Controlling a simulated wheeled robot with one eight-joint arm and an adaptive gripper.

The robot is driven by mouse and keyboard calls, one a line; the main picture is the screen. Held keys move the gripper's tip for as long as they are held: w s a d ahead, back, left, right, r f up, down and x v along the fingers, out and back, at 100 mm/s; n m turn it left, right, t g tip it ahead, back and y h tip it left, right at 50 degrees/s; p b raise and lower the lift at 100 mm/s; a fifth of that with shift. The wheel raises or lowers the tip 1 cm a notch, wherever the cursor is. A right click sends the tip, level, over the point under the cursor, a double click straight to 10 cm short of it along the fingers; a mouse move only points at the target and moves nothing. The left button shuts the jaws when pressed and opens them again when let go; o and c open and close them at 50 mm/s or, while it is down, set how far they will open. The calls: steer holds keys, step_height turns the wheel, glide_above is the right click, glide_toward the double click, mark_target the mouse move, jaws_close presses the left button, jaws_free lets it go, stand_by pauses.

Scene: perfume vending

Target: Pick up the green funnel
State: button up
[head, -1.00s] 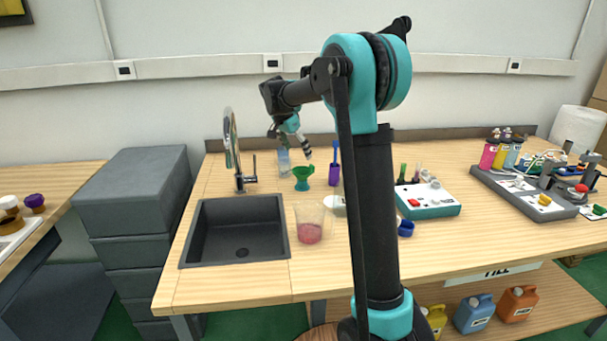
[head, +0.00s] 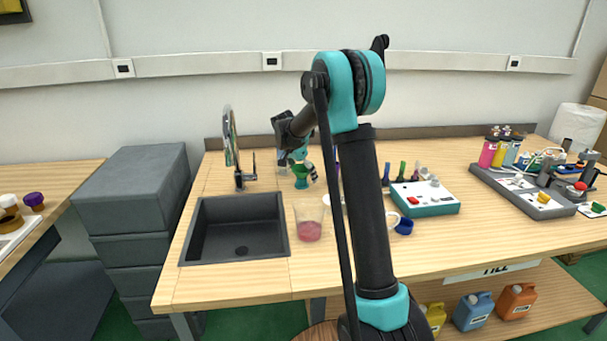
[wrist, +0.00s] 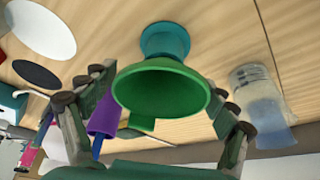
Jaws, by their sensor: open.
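The green funnel (wrist: 160,92) is in the middle of the wrist view, its wide mouth facing the camera. Its lower end meets a teal round base (wrist: 165,40); I cannot tell whether this is part of it. My gripper (wrist: 164,82) is open, with one finger on each side of the funnel. Gaps show between the fingers and the funnel, so it is not gripped. In the head view, the funnel (head: 301,182) stands on the table behind the sink's right side, partly hidden by my gripper (head: 304,172).
A beaker with pink liquid (head: 309,228) stands in front. The sink (head: 238,230) and faucet (head: 232,150) are to the left.

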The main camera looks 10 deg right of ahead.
steer(key=shift+x, duration=0.8)
steer(key=shift+r, duration=0.1)
steer(key=c, duration=1)
steer(key=shift+c, duration=0.2)
